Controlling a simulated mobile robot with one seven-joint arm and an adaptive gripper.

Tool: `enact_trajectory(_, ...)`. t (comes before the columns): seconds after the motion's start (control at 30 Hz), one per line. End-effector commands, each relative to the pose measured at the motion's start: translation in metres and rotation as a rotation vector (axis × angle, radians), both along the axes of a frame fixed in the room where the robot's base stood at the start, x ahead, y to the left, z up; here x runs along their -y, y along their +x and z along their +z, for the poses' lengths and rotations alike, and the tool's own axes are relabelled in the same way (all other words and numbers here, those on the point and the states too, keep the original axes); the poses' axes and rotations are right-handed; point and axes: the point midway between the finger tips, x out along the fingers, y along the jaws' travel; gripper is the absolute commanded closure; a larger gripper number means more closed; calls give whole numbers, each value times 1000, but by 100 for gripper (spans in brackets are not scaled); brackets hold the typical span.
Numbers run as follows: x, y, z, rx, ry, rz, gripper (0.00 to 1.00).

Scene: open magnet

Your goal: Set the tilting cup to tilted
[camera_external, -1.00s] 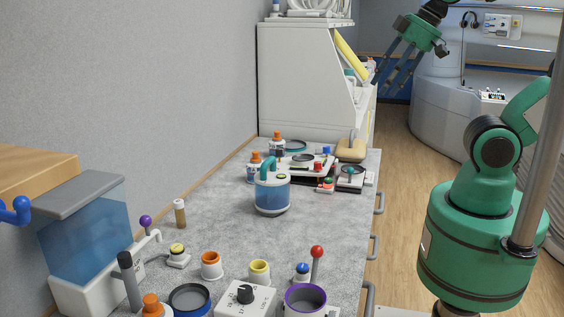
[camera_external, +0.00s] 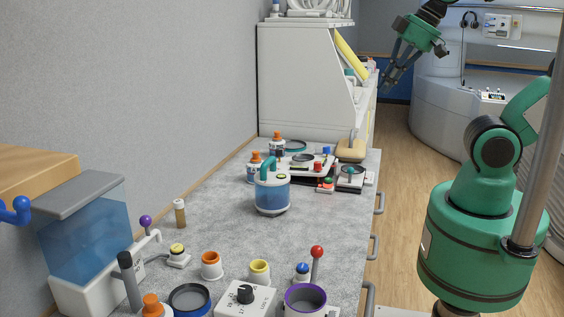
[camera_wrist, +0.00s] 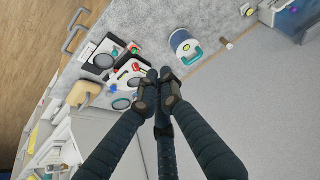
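My gripper (camera_external: 388,84) is high above the floor at the upper right in the external view, beyond the far end of the bench and well away from the cups. In the wrist view its dark fingers (camera_wrist: 161,78) are drawn together at the tips, with nothing seen between them. A purple-rimmed grey cup (camera_external: 305,297) stands at the front of the bench beside a red-knobbed lever (camera_external: 317,258). A dark-rimmed blue-grey cup (camera_external: 190,299) is at the front left. I cannot tell which is the tilting cup. Both are cut off by the lower edge and look upright.
A white and blue kettle-like vessel (camera_external: 272,191) stands mid-bench; it also shows in the wrist view (camera_wrist: 185,46). Several bottles and small devices are at the far end. A white hood (camera_external: 305,85) stands behind. A blue tank (camera_external: 85,237) is at left. Bare bench surface lies mid-bench.

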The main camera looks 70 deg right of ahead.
Motion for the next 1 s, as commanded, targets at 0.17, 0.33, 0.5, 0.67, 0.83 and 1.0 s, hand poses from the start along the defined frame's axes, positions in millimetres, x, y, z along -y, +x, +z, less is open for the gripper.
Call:
enact_trajectory(0.17, -7, 5, -8, -48, 31, -6, 100)
enact_trajectory(0.33, -21, 12, -22, -132, 89, -18, 100)
enact_trajectory(0.5, -41, 22, -40, -245, 171, -37, 100)
enact_trajectory(0.67, -62, 32, -58, -359, 251, -59, 100)
enact_trajectory(0.83, -85, 41, -75, -478, 336, -86, 100)
enact_trajectory(1.0, -108, 51, -92, -594, 423, -115, 100)
